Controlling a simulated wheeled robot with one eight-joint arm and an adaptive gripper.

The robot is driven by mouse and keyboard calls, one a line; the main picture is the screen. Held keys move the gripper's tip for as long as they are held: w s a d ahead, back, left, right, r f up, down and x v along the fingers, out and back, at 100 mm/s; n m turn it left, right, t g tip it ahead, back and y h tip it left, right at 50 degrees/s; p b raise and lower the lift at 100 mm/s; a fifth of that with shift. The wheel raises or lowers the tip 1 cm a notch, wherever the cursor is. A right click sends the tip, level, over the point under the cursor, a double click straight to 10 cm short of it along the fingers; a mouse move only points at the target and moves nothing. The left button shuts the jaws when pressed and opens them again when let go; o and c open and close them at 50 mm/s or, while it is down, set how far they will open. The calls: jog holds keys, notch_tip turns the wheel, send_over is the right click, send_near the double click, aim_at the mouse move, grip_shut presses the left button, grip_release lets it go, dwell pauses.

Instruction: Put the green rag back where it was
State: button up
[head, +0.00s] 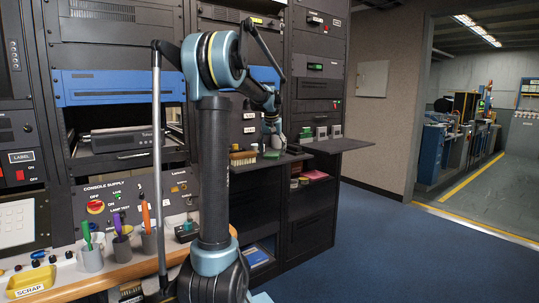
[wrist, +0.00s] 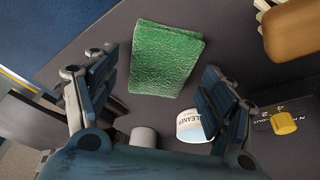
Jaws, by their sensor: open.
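The green rag (wrist: 166,58) lies folded and flat on a dark shelf (wrist: 225,35) in the wrist view. In the head view the green rag (head: 272,154) shows as a small patch on the shelf, just below my gripper (head: 276,140). In the wrist view my gripper (wrist: 160,78) is open, with one finger on each side of the rag's lower part in the picture. Nothing is held between the fingers. I cannot tell the exact height of the fingertips above the rag.
A white cleaner container (wrist: 192,128) and a grey cylinder (wrist: 143,137) stand near the fingers. A brown block-like object (wrist: 292,30) and a yellow knob (wrist: 283,123) are at right. A brush (head: 243,157) stands left of the rag. A yellow scrap tray (head: 31,280) is at lower left.

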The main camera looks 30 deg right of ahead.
jog(key=v, duration=1.1)
